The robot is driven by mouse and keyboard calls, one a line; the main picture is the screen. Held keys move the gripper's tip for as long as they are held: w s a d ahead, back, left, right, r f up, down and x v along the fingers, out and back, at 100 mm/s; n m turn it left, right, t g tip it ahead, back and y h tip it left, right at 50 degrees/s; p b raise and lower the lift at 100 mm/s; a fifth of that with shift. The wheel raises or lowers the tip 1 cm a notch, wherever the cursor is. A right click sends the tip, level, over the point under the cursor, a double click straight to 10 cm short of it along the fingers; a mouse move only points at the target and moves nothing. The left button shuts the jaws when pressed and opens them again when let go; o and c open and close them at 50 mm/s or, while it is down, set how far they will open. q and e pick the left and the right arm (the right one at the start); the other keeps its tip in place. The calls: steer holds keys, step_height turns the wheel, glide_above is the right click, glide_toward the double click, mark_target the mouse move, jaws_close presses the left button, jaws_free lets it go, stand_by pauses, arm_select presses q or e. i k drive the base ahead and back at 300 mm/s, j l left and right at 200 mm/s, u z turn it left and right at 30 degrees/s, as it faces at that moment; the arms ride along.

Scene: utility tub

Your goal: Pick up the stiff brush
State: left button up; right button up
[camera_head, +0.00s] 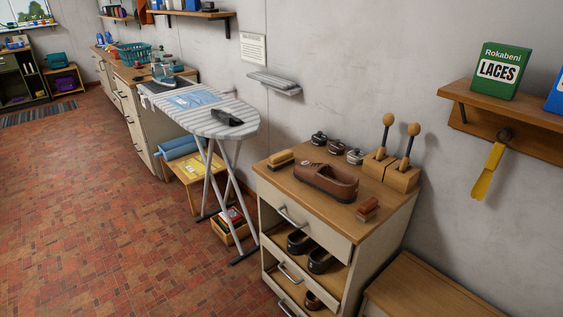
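Two brush-like items lie on the wooden top of the shoe cabinet (300,192). One is a tan brush (281,160) with a dark side, at the back left of the top. The other is a small reddish-brown block-like brush (368,208) near the right front edge. I cannot tell from this view which is the stiff brush. A brown leather shoe (327,182) lies between them. Neither of my grippers is in view.
Small round jars (337,146) and two wooden blocks with knobbed handles (401,176) stand along the back of the cabinet top. An ironing board (210,120) stands to the left. A wall shelf (520,110) juts out at right. The brick floor (110,220) at left is clear.

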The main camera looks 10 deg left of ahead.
mark_target(279, 160)
steer(key=z, duration=0.4)
steer(key=i+j+z, duration=0.55)
steer(key=j+z, duration=0.15)
steer(key=j, duration=0.2)
